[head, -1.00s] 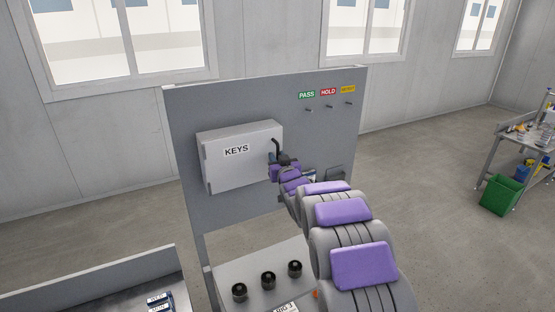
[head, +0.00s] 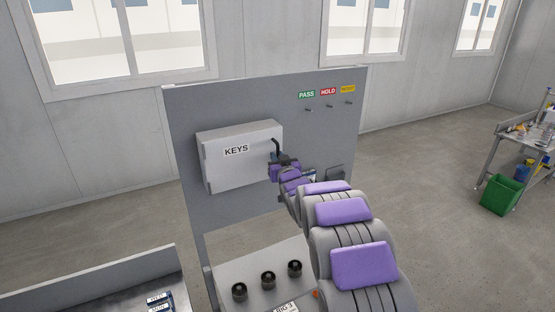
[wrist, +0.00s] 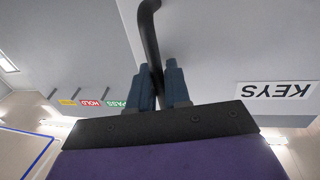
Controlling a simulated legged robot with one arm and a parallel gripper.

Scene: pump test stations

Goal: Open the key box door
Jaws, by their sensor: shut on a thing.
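The key box (head: 230,172) is a light grey box labelled KEYS, fixed to the upright grey panel. Its door (head: 225,170) looks closed. A dark bent handle (head: 276,148) is at the door's right edge. My gripper (head: 282,160) is at that handle. In the wrist view, the door (wrist: 225,45) appears upside down, and the black handle (wrist: 150,40) runs down between the two blue fingers of my gripper (wrist: 161,85). The fingers are shut on the handle. Its lower end is hidden behind the fingers and the gripper body.
The grey panel (head: 190,110) carries PASS, HOLD and a yellow label (head: 348,89) above several hooks. Below it a bench (head: 250,250) has three black knobs. A green bin (head: 501,194) stands by a table at the far right. The floor between is clear.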

